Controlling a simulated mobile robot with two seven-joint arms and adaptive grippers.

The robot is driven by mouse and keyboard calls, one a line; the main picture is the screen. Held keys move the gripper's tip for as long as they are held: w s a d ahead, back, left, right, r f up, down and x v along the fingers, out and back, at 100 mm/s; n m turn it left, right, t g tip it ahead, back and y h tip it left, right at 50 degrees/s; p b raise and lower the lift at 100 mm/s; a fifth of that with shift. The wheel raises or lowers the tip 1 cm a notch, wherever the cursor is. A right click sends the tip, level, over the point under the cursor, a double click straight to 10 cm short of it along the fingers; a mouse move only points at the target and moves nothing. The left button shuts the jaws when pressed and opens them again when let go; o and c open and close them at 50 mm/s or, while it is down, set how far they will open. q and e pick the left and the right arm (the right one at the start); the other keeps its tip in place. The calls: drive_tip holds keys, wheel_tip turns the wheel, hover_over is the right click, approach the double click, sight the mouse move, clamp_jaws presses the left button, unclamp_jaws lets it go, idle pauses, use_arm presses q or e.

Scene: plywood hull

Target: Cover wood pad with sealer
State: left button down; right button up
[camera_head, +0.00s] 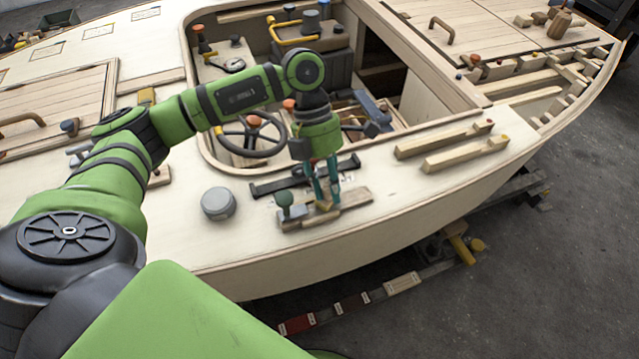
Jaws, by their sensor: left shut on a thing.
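The wood pad (350,199) is a flat piece of pale wood lying on the hull's deck, near its front edge. My left gripper (325,200) reaches down over the pad. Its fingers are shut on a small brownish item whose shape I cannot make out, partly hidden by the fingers. The item is at or just above the pad; contact is unclear. A round grey lidded tin (217,203) stands on the deck left of the pad; I cannot tell whether it holds sealer. A dark green knobbed thing (285,202) stands at the pad's left end. My right gripper is not in view.
A black bar (272,186) lies just behind the pad. Behind it is the open cockpit with a steering wheel (250,138). Two wooden strips (466,153) lie on the deck to the right. Bare deck surrounds the tin; the hull edge drops off in front.

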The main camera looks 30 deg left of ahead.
use_arm(q)
drive_tip(key=shift+w+d, duration=0.4)
drive_tip(key=shift+w, duration=0.2)
drive_tip(key=shift+w+d, duration=0.4)
drive_tip(key=shift+w, duration=0.2)
drive_tip(key=shift+w+d+b, duration=0.35)
drive_tip(key=shift+w+d, duration=0.2)
drive_tip(key=shift+w, duration=0.2)
drive_tip(key=shift+w+d+b, duration=0.35)
drive_tip(key=shift+w+d, duration=0.2)
drive_tip(key=shift+w, duration=0.15)
drive_tip(key=shift+w+d+b, duration=0.65)
drive_tip(key=shift+w+d, duration=0.35)
drive_tip(key=shift+w, duration=0.3)
drive_tip(key=shift+r, duration=0.1)
drive_tip(key=shift+r+p, duration=2.05)
drive_tip(key=shift+r, duration=0.9)
drive_tip(key=shift+r+p, duration=0.95)
drive_tip(key=shift+r, duration=0.55)
